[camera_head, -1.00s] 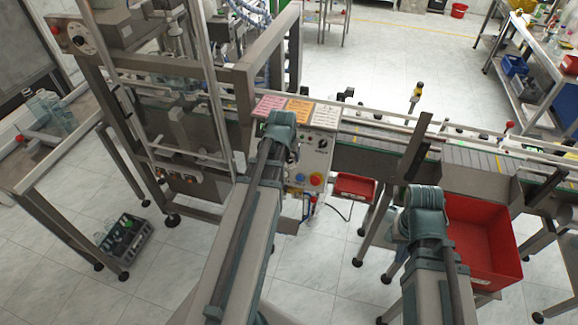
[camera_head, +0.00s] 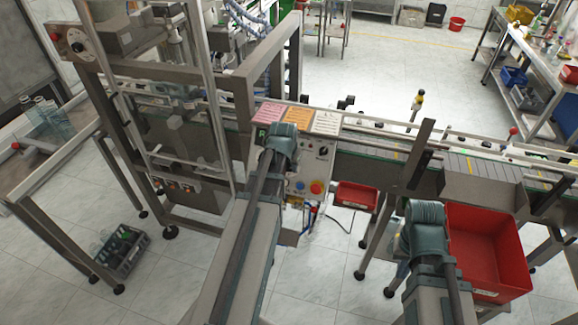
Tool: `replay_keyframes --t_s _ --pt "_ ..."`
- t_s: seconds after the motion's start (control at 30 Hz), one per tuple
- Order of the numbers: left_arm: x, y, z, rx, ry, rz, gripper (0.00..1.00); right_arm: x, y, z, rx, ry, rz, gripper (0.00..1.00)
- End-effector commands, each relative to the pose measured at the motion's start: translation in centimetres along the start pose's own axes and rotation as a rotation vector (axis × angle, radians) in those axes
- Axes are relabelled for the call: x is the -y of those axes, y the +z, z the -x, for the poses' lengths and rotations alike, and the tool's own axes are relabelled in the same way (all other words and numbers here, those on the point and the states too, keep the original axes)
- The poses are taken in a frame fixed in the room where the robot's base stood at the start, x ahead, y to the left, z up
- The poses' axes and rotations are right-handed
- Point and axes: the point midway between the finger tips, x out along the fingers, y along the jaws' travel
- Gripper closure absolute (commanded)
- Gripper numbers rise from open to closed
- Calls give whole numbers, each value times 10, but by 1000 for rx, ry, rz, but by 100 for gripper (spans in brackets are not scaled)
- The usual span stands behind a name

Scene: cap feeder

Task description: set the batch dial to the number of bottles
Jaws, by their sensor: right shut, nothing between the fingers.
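The machine's control panel (camera_head: 310,178) faces me below the pink, orange and white cards. A small black knob (camera_head: 322,152) sits near its top right, and a blue button (camera_head: 299,185) and a red button (camera_head: 316,187) lower down. A larger round dial (camera_head: 80,46) is on the housing at the upper left. My left arm (camera_head: 281,140) reaches over the panel and covers its left part; its gripper is hidden. My right arm (camera_head: 424,222) is beside the red bin; its gripper is shut and empty, largely hidden below the arm. Clear bottles (camera_head: 46,116) stand on the left table.
A dark crate (camera_head: 122,252) with bottles is on the floor at left. Metal posts and guard frames stand around the machine.

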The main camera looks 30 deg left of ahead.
Motion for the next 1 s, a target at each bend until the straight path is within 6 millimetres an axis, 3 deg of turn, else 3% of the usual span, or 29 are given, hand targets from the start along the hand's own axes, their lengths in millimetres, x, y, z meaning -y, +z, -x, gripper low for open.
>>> replay_keyframes --t_s 0.47,1.0 --pt "2 1 -1 -5 52 84 100 0 0 -1 0 0 0 100" --pt "6 5 -4 -24 307 493 100 1 -1 -16 0 1 3 100"
